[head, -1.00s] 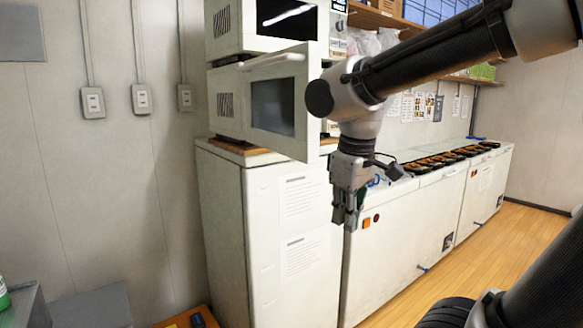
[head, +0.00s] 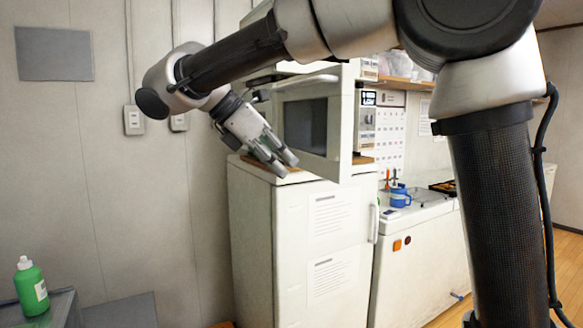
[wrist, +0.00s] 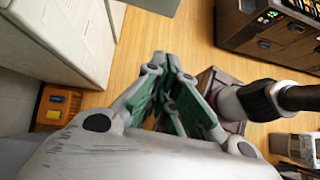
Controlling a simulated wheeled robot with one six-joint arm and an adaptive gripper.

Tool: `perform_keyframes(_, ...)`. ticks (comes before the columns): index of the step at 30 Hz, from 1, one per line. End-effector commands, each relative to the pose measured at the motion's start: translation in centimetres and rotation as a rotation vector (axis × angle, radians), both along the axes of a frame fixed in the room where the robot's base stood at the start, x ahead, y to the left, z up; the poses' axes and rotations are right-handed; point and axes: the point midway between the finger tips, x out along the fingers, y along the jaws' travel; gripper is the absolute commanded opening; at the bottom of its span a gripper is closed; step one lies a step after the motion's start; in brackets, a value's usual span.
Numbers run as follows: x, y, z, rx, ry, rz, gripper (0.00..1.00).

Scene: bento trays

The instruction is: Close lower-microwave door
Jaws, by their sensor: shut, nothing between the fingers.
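The lower microwave stands on the white cabinet (head: 300,225). Its white door (head: 342,120) with a dark window stands open, swung out from the body, its lower corner reaching past the cabinet's top edge. The control panel (head: 367,130) shows to the right of the door. My gripper (head: 289,167) is shut and empty, pointing down and right at the left side of the door, just above the cabinet top. Whether it touches the door I cannot tell. The wrist view shows the closed fingers (wrist: 164,70) with floor beyond. My arm hides the microwave's left side and most of the upper microwave.
A green bottle (head: 31,290) stands on a grey surface at the lower left. Wall outlets (head: 134,120) are behind my arm. Open wooden floor (wrist: 200,30) shows in the wrist view.

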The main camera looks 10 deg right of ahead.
Motion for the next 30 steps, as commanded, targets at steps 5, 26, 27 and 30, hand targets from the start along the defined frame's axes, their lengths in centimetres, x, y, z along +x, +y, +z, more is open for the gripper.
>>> perform_keyframes(5,0.5,-2.8,-2.7,0.000,0.001,-0.004,0.00)
perform_keyframes(26,2.0,-9.4,-5.6,0.003,-0.001,-0.002,0.00)
perform_keyframes(27,2.0,-9.4,-5.6,0.003,-0.001,-0.002,0.00)
perform_keyframes(30,2.0,-9.4,-5.6,0.003,-0.001,-0.003,0.00)
